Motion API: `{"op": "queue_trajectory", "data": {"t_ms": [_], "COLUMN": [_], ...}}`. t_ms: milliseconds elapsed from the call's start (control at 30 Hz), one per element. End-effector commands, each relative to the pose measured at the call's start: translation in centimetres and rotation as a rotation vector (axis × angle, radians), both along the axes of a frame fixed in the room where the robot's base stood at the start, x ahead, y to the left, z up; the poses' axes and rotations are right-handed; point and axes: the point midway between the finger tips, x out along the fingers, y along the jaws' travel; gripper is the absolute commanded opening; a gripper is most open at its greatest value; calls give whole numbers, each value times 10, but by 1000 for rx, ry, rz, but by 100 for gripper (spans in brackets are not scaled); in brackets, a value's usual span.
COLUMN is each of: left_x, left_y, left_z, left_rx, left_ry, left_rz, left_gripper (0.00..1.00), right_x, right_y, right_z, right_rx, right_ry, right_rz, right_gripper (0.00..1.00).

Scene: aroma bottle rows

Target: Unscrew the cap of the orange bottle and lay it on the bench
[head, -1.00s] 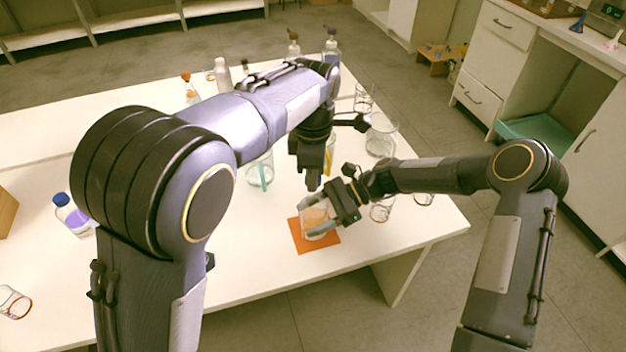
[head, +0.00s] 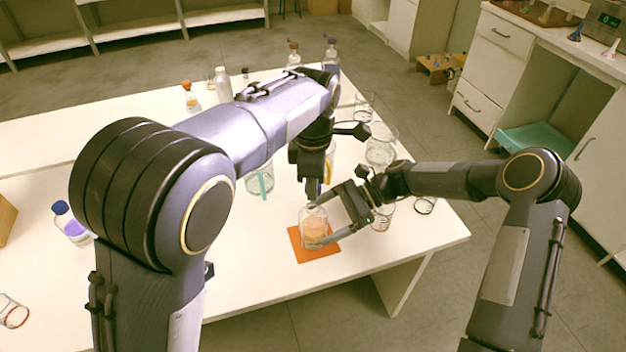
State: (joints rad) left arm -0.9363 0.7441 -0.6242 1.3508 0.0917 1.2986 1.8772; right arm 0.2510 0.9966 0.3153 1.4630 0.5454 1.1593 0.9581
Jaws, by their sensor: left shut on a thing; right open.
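The orange bottle (head: 314,229), clear glass with orange liquid, stands upright on an orange mat (head: 328,251) near the bench's front edge. My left gripper (head: 314,192) points down right over the bottle's neck and is shut on its cap, which the fingers almost wholly hide. I cannot tell whether the cap still touches the neck. My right gripper (head: 322,220) reaches in from the right, open, with its fingers spread around the bottle and apart from it, as far as I can see. The white bench (head: 240,290) lies beneath.
A blue-capped bottle (head: 70,222) with purple liquid stands at the left. An orange-topped flask (head: 190,97) is at the back. The bench left of the mat is bare.

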Motion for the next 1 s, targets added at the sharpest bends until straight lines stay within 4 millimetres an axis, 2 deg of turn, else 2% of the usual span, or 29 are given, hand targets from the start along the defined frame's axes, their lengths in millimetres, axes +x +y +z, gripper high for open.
{"op": "queue_trajectory", "data": {"t_ms": [33,200,400,533,767,867,1000], "left_x": [0,0,0,0,1,3,12], "left_y": [0,0,0,0,2,8,31], "left_z": [-2,-5,-7,-7,-7,-10,-18], "left_rx": [0,0,0,0,-1,-3,-7], "left_ry": [0,0,0,0,1,4,15], "left_rz": [0,0,0,0,1,2,0], "left_gripper": [2,2,2,2,2,2,2], "right_x": [5,15,23,25,25,20,4], "right_y": [-12,-44,-69,-77,-78,-81,-91], "right_z": [4,17,30,33,35,43,65], "right_rx": [-2,-2,-1,-1,-4,-23,-90], "right_ry": [-5,-3,-1,-1,-7,-44,-175], "right_rz": [-5,-5,-3,-2,1,12,49], "right_gripper": [88,88,88,88,88,88,88]}}
